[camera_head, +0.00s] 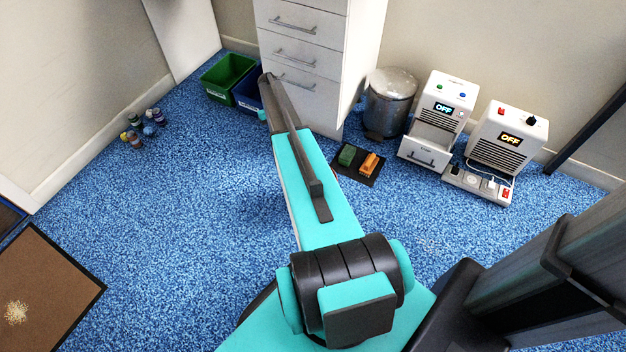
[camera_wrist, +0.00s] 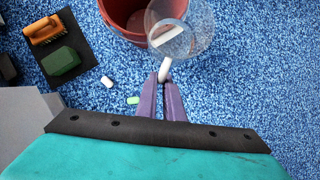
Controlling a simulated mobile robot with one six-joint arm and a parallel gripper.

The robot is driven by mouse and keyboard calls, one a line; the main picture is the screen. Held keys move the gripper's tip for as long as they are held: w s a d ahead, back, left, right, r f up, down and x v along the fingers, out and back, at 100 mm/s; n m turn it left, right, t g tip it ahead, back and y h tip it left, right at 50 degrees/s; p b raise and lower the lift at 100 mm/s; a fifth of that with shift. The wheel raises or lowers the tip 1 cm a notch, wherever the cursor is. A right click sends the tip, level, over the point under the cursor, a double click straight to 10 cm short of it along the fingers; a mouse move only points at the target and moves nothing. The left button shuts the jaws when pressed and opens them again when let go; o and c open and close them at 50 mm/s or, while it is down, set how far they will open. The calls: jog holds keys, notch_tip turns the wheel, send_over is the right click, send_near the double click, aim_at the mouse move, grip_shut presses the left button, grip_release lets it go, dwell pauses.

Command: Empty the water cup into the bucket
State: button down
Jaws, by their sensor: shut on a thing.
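In the wrist view my gripper (camera_wrist: 162,78) has its two purple fingers shut on the white handle of a clear cup (camera_wrist: 185,42). The cup is held out beyond the fingertips, overlapping the right rim of a red bucket (camera_wrist: 112,27) in the picture. A white patch shows in or through the cup; I cannot tell whether it is water or part of the cup. The bucket is cut off by the top edge, and its visible inside looks dark red. In the head view my arm hides the gripper, the cup and the bucket.
A black mat (camera_wrist: 84,47) holds a green block (camera_wrist: 61,61) and an orange brush (camera_wrist: 46,30). Small white (camera_wrist: 107,82) and green (camera_wrist: 133,100) pieces lie on the carpet. A drawer cabinet (camera_head: 300,35), metal bin (camera_head: 390,95) and green bin (camera_head: 215,85) stand at the back.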

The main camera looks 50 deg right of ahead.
jog(key=shift+s+d+m+t+y+b, duration=0.15)
jog(key=shift+d+m+y+b, duration=0.15)
jog(key=shift+d+m+b, duration=0.8)
jog(key=shift+s+d+m+t+y+b, duration=0.25)
jog(key=shift+m+b, duration=0.45)
jog(key=shift+b, duration=0.95)
jog(key=shift+w+r, duration=0.1)
jog(key=shift+w, duration=0.05)
